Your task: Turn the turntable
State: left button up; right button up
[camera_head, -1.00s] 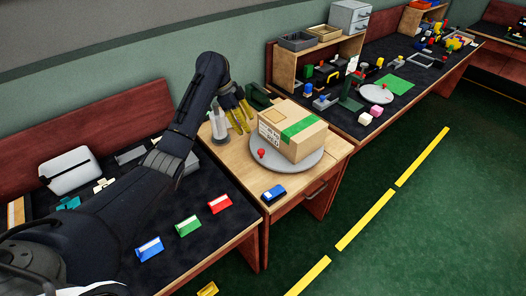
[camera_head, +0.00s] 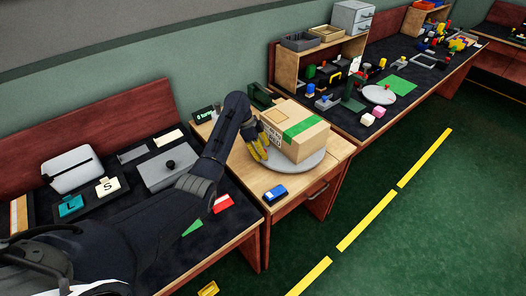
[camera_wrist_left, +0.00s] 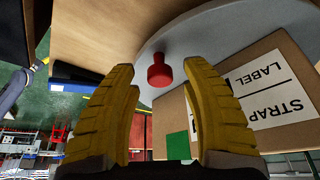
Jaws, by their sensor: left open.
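The grey round turntable (camera_head: 309,164) lies on the wooden stand and carries a cardboard box (camera_head: 290,140) with green tape. In the left wrist view the turntable (camera_wrist_left: 205,42) has a red knob (camera_wrist_left: 159,71) standing near its rim, beside the box (camera_wrist_left: 285,125) with its printed label. My left gripper (camera_head: 258,153) is at the turntable's left edge, next to the box, with yellow fingers pointing down. In the left wrist view its open fingers (camera_wrist_left: 159,90) stand on either side of the knob, apart from it. In the head view the fingers hide the knob. My right gripper is not in view.
A blue item (camera_head: 275,194) lies near the stand's front edge. A dark device with a green display (camera_head: 204,115) stands behind my arm. Left of the stand is a black bench with coloured label blocks and a grey case (camera_head: 72,170). A cluttered bench (camera_head: 340,117) is on the right.

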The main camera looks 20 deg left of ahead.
pick_arm(q)
jog(key=shift+d+f, duration=0.1)
jog(key=shift+f, duration=0.15)
jog(key=shift+c, duration=0.5)
grip_shut()
